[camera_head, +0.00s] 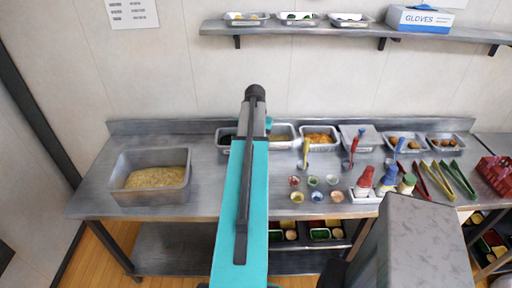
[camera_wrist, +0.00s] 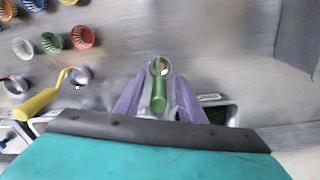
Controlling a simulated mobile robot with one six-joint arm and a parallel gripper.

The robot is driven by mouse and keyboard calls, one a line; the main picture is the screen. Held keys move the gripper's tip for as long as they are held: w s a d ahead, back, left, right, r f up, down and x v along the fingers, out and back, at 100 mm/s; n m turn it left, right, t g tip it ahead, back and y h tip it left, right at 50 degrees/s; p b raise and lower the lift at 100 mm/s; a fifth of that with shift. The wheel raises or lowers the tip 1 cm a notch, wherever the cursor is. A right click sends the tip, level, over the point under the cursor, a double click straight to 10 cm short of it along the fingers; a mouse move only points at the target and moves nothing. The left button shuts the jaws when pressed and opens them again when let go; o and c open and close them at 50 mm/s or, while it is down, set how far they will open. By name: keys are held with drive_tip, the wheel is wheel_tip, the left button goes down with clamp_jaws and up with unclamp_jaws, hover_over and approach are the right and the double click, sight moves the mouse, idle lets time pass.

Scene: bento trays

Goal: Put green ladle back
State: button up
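The green ladle (camera_wrist: 159,92) lies in the middle of the wrist view, its metal bowl pointing to the top of the picture. My gripper (camera_wrist: 160,78) has its two purple fingers on either side of the green handle, with visible gaps between handle and fingers. It is open. In the head view my teal arm covers the gripper and the green ladle. A container with dark green contents (camera_wrist: 217,116) shows partly behind the right finger in the wrist view.
A yellow-handled ladle (camera_head: 306,150) lies right of my arm, with red (camera_head: 355,141) and blue (camera_head: 398,146) ones further right. Small colored cups (camera_head: 314,182) and squeeze bottles (camera_head: 388,178) stand in front. A deep noodle tray (camera_head: 118,190) stands at left. A shelf (camera_head: 300,28) runs above.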

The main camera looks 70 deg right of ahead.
wheel_tip(320, 180, up, 12)
drive_tip(key=b, duration=0.3)
drive_tip(key=shift+a, duration=0.2)
idle(0.4)
drive_tip(key=shift+w, duration=0.1)
idle(0.6)
